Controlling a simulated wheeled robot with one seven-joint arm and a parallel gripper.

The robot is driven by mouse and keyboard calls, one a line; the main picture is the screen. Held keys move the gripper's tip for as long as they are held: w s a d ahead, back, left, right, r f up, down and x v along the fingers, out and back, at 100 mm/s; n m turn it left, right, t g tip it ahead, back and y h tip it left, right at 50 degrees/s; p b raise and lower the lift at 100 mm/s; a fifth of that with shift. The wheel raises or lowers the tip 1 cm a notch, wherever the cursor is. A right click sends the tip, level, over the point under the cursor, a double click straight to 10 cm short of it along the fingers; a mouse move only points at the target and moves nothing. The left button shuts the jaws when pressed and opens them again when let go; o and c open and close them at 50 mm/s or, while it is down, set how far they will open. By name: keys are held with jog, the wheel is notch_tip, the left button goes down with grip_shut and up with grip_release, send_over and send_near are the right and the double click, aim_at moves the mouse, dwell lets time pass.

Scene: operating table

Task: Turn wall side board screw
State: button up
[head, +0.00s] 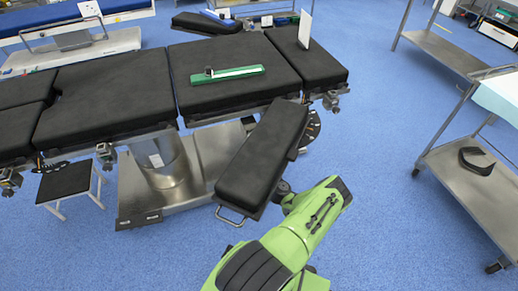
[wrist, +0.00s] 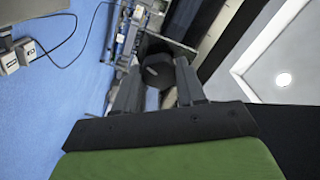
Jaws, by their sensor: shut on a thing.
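In the wrist view, my gripper (wrist: 160,82) has its two dark fingers on either side of a black round knob, the screw (wrist: 157,69). The gripper is shut on this knob, which sits between the fingertips under metal fittings. In the head view, the black padded side board (head: 263,155) sticks out at an angle from the near edge of the operating table (head: 232,70). My green arm reaches to the right underside of the board. The fingers and the screw cannot be made out in the head view.
A green strip (head: 228,74) lies on the table top. A metal rail handle (head: 230,217) is at the board's near end. A small stool (head: 68,182) stands at left. A steel trolley (head: 470,185) stands at right. The blue floor between is clear.

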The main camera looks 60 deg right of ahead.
jog(key=shift+m, duration=0.3)
jog(key=o, duration=1.1)
jog(key=shift+c, duration=0.2)
